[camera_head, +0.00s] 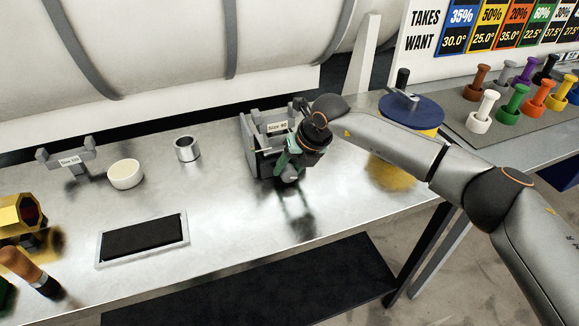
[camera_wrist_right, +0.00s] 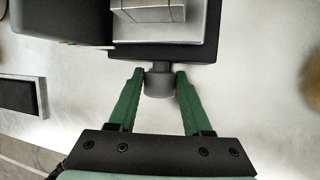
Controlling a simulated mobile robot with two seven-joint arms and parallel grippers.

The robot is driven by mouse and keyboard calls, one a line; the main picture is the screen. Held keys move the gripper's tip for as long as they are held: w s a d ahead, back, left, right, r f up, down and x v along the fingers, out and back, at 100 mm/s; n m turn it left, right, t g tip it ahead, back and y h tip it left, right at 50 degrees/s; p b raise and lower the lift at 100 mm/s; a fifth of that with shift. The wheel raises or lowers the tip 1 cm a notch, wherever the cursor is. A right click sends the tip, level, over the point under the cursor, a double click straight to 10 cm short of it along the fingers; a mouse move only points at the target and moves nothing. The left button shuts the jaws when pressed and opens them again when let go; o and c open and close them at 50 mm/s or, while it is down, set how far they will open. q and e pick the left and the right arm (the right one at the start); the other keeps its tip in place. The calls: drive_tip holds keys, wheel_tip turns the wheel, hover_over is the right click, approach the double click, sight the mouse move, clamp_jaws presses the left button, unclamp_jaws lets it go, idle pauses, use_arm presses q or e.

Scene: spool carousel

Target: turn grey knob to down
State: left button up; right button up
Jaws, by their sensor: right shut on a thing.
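The grey knob (camera_wrist_right: 160,84) sticks out from the dark front plate of a grey boxy fixture (camera_head: 249,135) on the metal bench. In the wrist view my right gripper (camera_wrist_right: 160,77) has its green fingers on both sides of the knob, shut on it. In the head view my right gripper (camera_head: 287,168) is at the front of the fixture, and the knob is hidden behind it. I cannot tell which way the knob points. My left gripper is in neither view.
On the bench (camera_head: 230,220) stand a white bowl (camera_head: 125,174), a metal cup (camera_head: 187,149) and a black pad in a frame (camera_head: 142,239). A blue-topped yellow drum (camera_head: 410,112) stands right of the fixture. Several coloured pegs stand on a grey mat at far right.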

clamp_jaws()
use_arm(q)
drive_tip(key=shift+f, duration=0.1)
use_arm(e)
drive_tip(key=shift+a+n+t+h+b, duration=0.2)
drive_tip(key=shift+n+t+h+b, duration=0.15)
drive_tip(key=shift+h+b, duration=0.7)
drive_tip(key=shift+a+f+t+h+b, duration=0.1)
drive_tip(key=shift+t+h+b, duration=0.15)
drive_tip(key=shift+h+b, duration=0.45)
drive_tip(key=shift+a+n+t+h+b, duration=0.1)
drive_tip(key=shift+n+t+h+b, duration=0.2)
drive_tip(key=shift+h+b, duration=0.35)
drive_tip(key=shift+s, duration=0.1)
drive_tip(key=shift+h+b, duration=0.4)
drive_tip(key=shift+b, duration=0.1)
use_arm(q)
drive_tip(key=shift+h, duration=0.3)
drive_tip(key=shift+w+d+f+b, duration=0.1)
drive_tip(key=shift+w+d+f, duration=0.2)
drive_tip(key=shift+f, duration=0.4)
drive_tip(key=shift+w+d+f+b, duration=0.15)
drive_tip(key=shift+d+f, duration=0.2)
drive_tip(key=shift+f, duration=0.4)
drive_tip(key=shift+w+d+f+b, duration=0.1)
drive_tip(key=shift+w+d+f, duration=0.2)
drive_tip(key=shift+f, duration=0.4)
use_arm(e)
drive_tip(key=shift+h, duration=0.4)
